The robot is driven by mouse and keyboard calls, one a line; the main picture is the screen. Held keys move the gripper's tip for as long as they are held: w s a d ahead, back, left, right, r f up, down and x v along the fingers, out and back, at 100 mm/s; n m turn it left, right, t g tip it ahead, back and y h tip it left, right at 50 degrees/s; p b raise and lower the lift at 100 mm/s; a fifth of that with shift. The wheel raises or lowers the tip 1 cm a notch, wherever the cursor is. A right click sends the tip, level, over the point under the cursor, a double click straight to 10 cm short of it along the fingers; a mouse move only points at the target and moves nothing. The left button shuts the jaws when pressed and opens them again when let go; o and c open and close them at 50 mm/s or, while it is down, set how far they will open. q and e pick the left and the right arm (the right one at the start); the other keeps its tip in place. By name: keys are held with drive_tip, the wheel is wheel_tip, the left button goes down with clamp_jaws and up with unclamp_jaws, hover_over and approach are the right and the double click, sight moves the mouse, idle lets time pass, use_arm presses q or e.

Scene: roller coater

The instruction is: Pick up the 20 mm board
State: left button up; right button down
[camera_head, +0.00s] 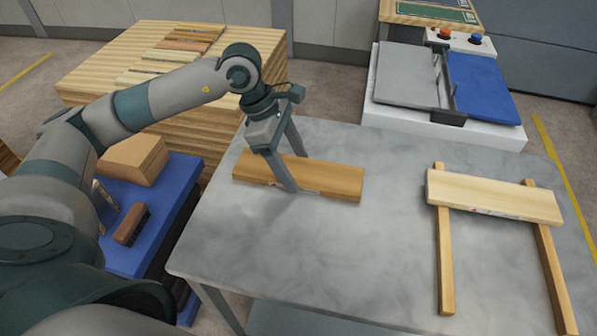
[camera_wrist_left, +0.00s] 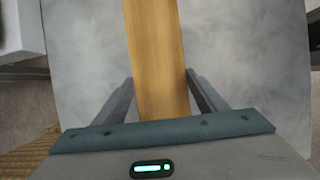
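A brown wooden board (camera_head: 335,181) lies flat on the grey table (camera_head: 330,245), near its far left edge. My left gripper (camera_head: 299,173) is over this board, pointing down, with one finger on its far side and one on its near side. In the left wrist view the board (camera_wrist_left: 156,45) runs between the two fingers, with a small gap on each side. The gripper is open. A paler board (camera_head: 495,196) lies across two wooden strips on the right of the table. I cannot read a thickness on either board. My right gripper is not in view.
A white machine with a grey plate (camera_head: 406,75) and a blue plate (camera_head: 482,86) stands behind the table. A wooden block stack (camera_head: 115,60) with several thin strips stands at the back left. A blue cart (camera_head: 175,205) holds a box and a brush. The table's middle is clear.

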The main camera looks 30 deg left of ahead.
sight(296, 170)
use_arm(q)
drive_tip(key=shift+r, duration=0.1)
